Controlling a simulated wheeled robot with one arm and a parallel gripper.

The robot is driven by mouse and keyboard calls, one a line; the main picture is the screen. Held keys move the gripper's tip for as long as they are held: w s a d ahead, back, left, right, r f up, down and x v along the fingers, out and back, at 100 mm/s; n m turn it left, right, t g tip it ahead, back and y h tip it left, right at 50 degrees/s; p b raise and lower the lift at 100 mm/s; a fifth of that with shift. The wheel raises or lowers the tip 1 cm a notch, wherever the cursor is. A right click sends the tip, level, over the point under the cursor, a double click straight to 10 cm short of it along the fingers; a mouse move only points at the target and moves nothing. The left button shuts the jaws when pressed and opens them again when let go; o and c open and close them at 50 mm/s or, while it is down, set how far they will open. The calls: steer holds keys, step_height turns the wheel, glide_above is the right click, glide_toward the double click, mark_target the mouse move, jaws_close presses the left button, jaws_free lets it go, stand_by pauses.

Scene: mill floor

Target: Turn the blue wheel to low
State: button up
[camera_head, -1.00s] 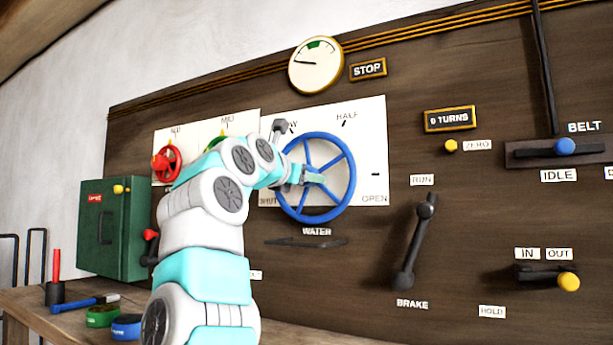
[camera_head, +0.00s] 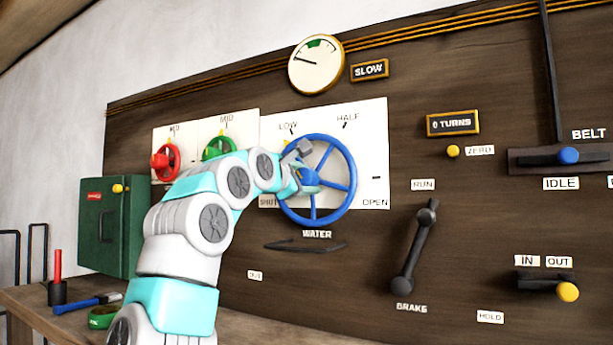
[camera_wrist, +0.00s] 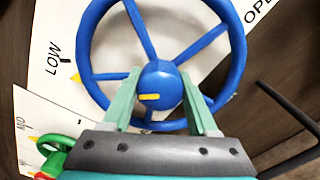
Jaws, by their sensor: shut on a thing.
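The blue wheel (camera_head: 350,180) is mounted on a white plate marked SHUT, LOW, HALF and OPEN, above the WATER label. It also shows in the wrist view (camera_wrist: 238,50), with its spokes and a blue hub bearing a short yellow mark (camera_wrist: 149,97). My gripper (camera_wrist: 160,75) is shut on the hub, one green finger on each side. In the head view my wrist covers the wheel's left part. The LOW label (camera_head: 288,126) is at the wheel's upper left. In the wrist view the LOW label (camera_wrist: 55,62) is left of the rim.
A red wheel (camera_head: 173,158) and a green wheel (camera_head: 232,146) are left of the blue one. A gauge (camera_head: 316,64) sits above, beside a SLOW sign (camera_head: 369,69). The brake lever (camera_head: 412,250) juts out at lower right. A green box (camera_head: 108,225) is at left.

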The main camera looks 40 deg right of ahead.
mark_target(301, 178)
steer(key=shift+m, duration=0.6)
steer(key=o, duration=1.4)
steer(key=shift+c, duration=0.2)
steer(key=shift+a, duration=0.1)
steer(key=b+v, duration=0.1)
steer(key=v, duration=0.6)
steer(key=shift+s+a, duration=0.1)
steer(key=shift+a, duration=0.25)
